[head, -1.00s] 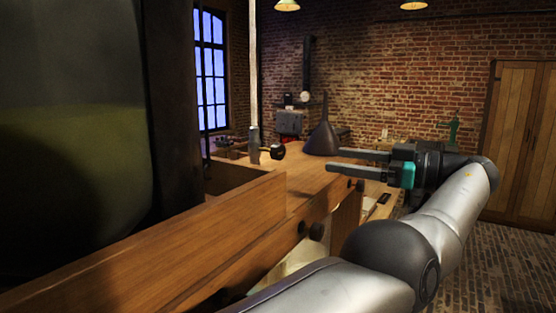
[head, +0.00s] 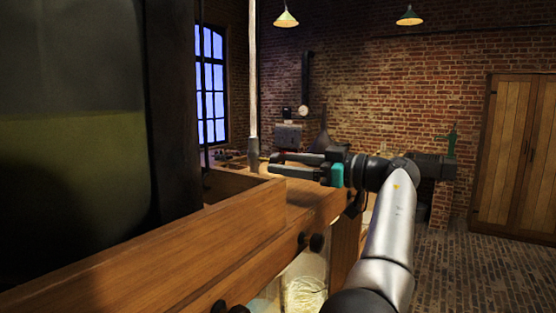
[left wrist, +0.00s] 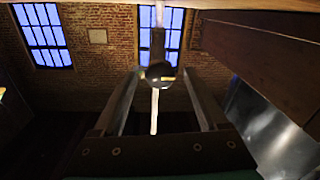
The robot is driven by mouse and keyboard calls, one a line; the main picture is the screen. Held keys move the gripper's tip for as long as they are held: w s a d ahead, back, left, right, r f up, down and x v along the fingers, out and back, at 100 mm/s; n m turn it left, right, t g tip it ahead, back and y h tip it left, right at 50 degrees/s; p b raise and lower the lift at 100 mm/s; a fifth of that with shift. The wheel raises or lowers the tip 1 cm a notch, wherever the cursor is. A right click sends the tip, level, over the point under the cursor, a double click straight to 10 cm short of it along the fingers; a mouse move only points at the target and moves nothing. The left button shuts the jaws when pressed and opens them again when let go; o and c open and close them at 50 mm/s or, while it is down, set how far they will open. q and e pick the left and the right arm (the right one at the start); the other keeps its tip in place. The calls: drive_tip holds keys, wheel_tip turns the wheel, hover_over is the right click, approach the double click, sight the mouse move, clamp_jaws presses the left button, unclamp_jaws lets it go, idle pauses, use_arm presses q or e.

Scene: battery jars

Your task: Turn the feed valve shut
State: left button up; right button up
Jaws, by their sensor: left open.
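The feed valve's pale vertical pipe (head: 253,80) rises from a dark fitting (head: 253,150) over the wooden bench in the head view. In the left wrist view the valve's round dark knob (left wrist: 160,73) shows between my finger tips, with the pale pipe above and below it. My left gripper (head: 272,164) is open, its two fingers pointing left at the valve. My right gripper is not in view.
A large glass jar (head: 75,150) with yellow-green liquid fills the left side. A wooden rail (head: 180,240) with dark knobs runs along the bench front. A dark funnel (head: 322,142) stands behind my gripper. Glass jars (head: 303,285) sit below. Brick floor is clear at right.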

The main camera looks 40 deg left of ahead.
use_arm(q)
drive_tip(key=shift+s+a, duration=0.15)
drive_tip(key=shift+a, duration=0.55)
drive_tip(key=shift+s+a, duration=0.1)
drive_tip(key=shift+a, duration=0.55)
drive_tip(key=shift+c, duration=0.3)
clamp_jaws()
